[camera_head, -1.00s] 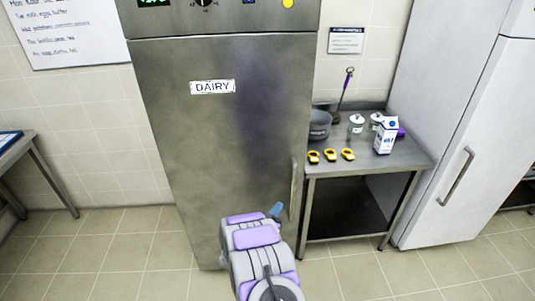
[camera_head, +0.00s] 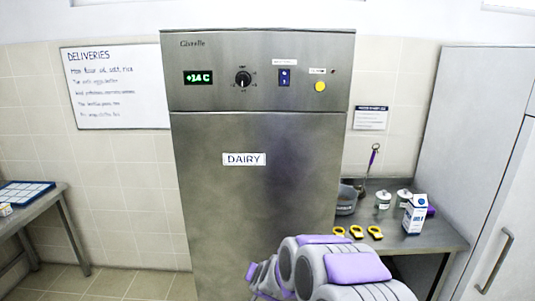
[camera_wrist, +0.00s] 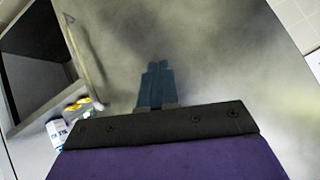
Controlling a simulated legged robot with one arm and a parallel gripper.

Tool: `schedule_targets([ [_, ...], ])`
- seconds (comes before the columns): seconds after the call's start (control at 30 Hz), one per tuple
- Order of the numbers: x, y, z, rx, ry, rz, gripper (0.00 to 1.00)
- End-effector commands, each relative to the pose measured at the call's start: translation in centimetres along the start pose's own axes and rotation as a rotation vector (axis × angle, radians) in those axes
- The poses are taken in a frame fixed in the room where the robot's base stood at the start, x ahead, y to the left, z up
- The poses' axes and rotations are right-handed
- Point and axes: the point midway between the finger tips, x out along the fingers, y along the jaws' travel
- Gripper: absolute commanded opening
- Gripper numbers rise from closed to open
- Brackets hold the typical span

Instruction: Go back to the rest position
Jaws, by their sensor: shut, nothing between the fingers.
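My gripper (camera_wrist: 154,84) shows in the wrist view as two blue fingers side by side, shut with nothing between them. They point at a blurred grey metal surface that looks like the fridge front. In the head view my grey and purple arm is folded at the lower middle and right, in front of the steel fridge marked DAIRY (camera_head: 215,215). The fingers cannot be made out there. The fridge door looks closed, and its display reads green digits. My arm hides the lower right of the door, including its handle.
Right of the fridge, a steel table (camera_head: 430,243) holds a milk carton (camera_head: 414,215), yellow ring-shaped items (camera_head: 357,232), white-lidded jars (camera_head: 383,200) and a grey pot (camera_head: 346,200). A white fridge (camera_head: 470,150) stands far right. Another table (camera_head: 45,208) is at left, with open floor beside it.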

Motion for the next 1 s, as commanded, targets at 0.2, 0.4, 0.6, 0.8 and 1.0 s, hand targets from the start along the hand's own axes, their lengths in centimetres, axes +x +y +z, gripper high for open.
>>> schedule_targets([
  [0.2,-8.1,-0.2,1.3,-0.066,-0.194,-0.066,0.00],
  [0.4,-15.8,1.3,3.9,-0.142,-0.370,-0.068,0.00],
  [0.6,-23.9,4.5,7.2,-0.212,-0.540,-0.016,0.00],
  [0.8,-32.3,9.3,11.1,-0.255,-0.711,0.084,0.00],
  [1.0,-40.2,14.0,15.0,-0.259,-0.866,0.205,0.00],
])
